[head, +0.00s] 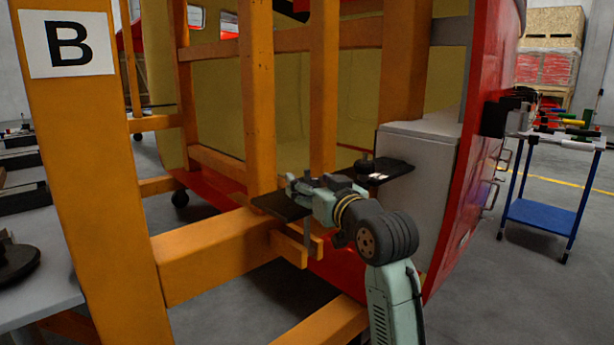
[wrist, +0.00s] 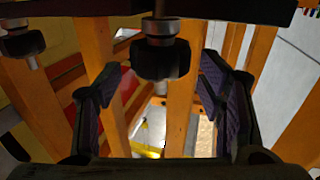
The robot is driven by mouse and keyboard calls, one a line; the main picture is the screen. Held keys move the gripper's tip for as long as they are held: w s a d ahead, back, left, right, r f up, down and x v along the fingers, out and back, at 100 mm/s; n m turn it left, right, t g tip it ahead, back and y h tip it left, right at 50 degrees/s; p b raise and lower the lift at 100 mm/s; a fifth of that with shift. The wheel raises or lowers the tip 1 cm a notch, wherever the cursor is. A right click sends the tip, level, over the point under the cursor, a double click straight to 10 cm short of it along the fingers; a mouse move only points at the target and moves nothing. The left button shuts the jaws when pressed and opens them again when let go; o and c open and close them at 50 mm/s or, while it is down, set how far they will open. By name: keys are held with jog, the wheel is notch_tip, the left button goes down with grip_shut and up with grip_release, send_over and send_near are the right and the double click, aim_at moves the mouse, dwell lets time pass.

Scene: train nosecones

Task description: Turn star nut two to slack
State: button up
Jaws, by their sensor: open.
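My gripper (head: 306,186) is at the dark plate (head: 395,174) that runs along the orange frame in the head view. In the wrist view my gripper (wrist: 157,75) is open. A dark star nut (wrist: 160,60) on a metal bolt sits between the two fingers, near their tips, with gaps on both sides. A second dark nut (wrist: 22,44) on a bolt is at the upper left, outside the fingers. In the head view one black knob (head: 365,162) stands on the plate right of my gripper. No number shows on either nut, so I cannot tell which is two.
An orange frame post bears a sign with the letter B (head: 67,43). A grey box (head: 425,160) and the red nosecone shell (head: 480,110) stand close right of my arm. A blue cart (head: 545,215) is further right. A grey table (head: 45,265) is at the left.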

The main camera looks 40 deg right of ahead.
jog(key=shift+x, duration=1.25)
jog(key=shift+c, duration=0.4)
jog(key=c, duration=1.1)
